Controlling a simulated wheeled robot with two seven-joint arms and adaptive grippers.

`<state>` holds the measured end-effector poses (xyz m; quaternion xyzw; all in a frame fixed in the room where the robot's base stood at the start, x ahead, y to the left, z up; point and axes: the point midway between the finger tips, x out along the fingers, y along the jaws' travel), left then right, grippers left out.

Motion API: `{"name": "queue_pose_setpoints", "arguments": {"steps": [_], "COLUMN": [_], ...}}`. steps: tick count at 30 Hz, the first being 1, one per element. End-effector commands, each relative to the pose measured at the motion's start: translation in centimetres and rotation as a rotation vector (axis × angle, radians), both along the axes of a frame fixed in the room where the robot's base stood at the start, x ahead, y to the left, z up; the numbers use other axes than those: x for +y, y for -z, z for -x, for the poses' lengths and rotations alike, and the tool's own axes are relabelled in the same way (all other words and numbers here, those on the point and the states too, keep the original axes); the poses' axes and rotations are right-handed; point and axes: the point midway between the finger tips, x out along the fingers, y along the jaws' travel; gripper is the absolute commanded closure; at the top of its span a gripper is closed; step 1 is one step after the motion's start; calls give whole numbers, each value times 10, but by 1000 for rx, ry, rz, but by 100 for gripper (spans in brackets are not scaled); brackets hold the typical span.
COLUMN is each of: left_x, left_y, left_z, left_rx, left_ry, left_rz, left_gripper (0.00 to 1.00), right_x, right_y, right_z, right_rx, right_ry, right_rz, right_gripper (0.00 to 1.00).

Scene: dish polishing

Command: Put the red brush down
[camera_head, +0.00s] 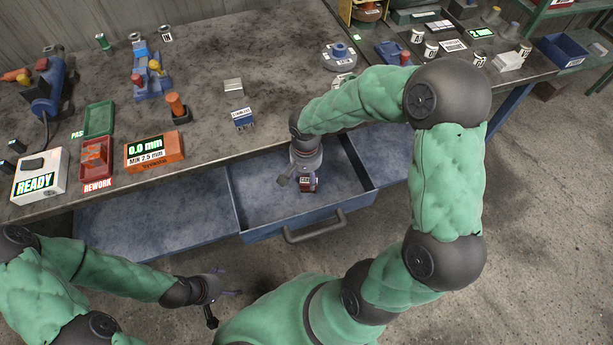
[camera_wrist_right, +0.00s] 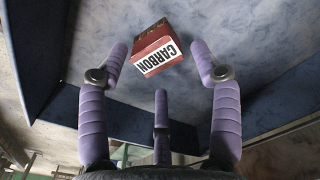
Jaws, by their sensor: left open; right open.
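The red brush (camera_head: 309,185), a small red block with a white "CARBON" label, lies in the open blue drawer (camera_head: 262,213). In the right wrist view the brush (camera_wrist_right: 152,38) sits tilted on the drawer floor, just beyond and between my spread fingertips. My right gripper (camera_head: 297,180) reaches down into the drawer, open and empty, right by the brush; no finger clearly touches it. My left gripper (camera_head: 226,302) is open and empty, low in front of the drawer.
The workbench (camera_head: 205,70) above holds a red rework tray (camera_head: 96,158), a green tray (camera_head: 100,119), an orange gauge (camera_head: 154,152) and a blue brush (camera_head: 243,118). The drawer floor left of the brush is bare.

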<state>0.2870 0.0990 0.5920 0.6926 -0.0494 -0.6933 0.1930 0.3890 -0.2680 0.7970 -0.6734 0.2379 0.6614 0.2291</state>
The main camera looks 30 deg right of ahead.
Motion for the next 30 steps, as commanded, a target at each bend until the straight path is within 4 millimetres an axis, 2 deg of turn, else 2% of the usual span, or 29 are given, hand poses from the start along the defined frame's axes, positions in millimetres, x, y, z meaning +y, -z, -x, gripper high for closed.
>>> {"name": "queue_pose_setpoints", "arguments": {"steps": [1, 3, 10, 15, 26, 30], "left_x": [0, 0, 0, 0, 0, 0], "left_y": [-9, -15, -28, -32, -32, -45], "left_z": [0, 0, 0, 0, 0, 0], "left_rx": [0, 0, 0, 0, 0, 0], "left_ry": [0, 0, 0, 0, 0, 0], "left_rz": [0, 0, 0, 0, 0, 0], "left_gripper": [15, 15, 15, 15, 15, 15], "right_x": [0, 0, 1, 1, 1, 1], "right_y": [-16, -30, -64, -74, -75, -88], "right_z": [-1, 0, 0, 1, 1, 1], "right_rx": [-4, -4, -1, -1, -1, -1], "right_ry": [0, 0, 0, -1, 0, 0], "right_rz": [0, 0, 0, -1, -1, -1], "right_gripper": [36, 36, 36, 36, 36, 36]}}
